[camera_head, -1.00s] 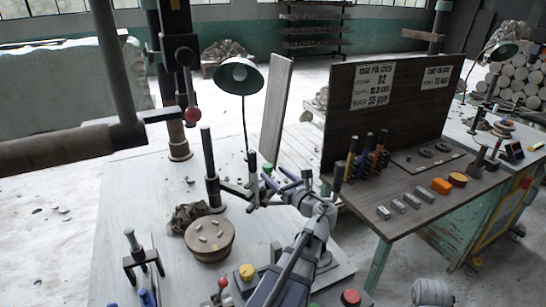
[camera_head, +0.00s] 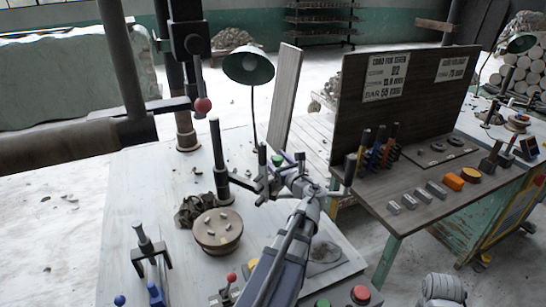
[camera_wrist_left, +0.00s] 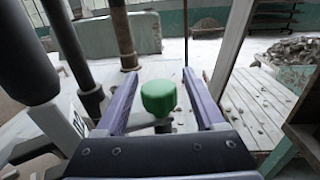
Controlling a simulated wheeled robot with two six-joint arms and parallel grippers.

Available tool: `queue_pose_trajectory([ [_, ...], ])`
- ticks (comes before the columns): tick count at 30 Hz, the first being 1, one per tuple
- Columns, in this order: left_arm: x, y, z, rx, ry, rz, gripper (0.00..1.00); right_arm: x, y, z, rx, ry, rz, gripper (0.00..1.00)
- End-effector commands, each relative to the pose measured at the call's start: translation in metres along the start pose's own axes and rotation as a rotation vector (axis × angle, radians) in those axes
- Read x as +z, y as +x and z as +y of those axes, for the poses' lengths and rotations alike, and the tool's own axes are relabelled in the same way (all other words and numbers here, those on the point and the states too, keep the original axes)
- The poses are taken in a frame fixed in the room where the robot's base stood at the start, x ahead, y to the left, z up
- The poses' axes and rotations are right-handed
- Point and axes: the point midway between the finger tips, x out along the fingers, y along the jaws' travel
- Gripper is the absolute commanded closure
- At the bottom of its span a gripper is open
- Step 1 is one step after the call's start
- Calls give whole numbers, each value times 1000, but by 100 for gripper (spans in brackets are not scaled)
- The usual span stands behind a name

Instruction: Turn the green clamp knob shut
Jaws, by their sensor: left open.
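The green clamp knob (camera_head: 277,160) sits on the clamp beside the dark post (camera_head: 218,160). In the left wrist view the knob (camera_wrist_left: 158,97) stands upright between the two purple fingers, with a visible gap on each side. My left gripper (camera_head: 281,172) is open around the knob's sides, and its fingers appear apart from the knob. The clamp's lower part is partly hidden by the gripper in the head view. My right gripper is not in view.
A black-capped upright (camera_head: 262,157) stands just left of the knob. A round clay piece (camera_head: 218,232) sits on the pale table (camera_head: 130,200). A green lamp (camera_head: 248,68) and a board (camera_head: 285,95) stand behind. A dark workbench (camera_head: 440,205) is at right.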

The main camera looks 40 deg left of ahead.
Motion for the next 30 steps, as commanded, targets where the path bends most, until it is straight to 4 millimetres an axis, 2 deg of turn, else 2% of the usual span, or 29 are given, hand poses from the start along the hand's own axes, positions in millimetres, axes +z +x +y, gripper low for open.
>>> queue_pose_trajectory([
  [3, 0, 8, 0, 1, 0, 0, 29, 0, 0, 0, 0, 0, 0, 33],
  [12, 0, 9, 0, 0, 0, 0, 29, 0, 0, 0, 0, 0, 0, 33],
  [30, 0, 9, 0, 0, 0, 0, 95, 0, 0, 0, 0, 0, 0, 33],
])
